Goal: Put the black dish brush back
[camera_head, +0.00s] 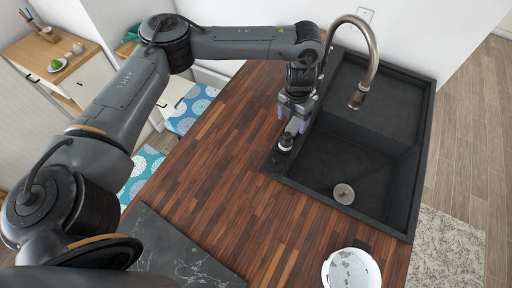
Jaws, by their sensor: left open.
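My left gripper (294,110) is at the sink's left rim, pointing down, with its jaws open. Just below its fingertips is a small black round-ended thing with a pale part (286,141), at the rim of the black sink (277,163). It may be the black dish brush, but it is too small and too covered by the gripper to be sure. I cannot tell whether the fingers touch it. My right gripper is not in view.
A curved metal faucet (372,62) arches over the sink basin. A white round object (350,270) stands at the counter's front right. A dark marbled slab (180,250) lies front left. The wooden counter (222,150) between is clear.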

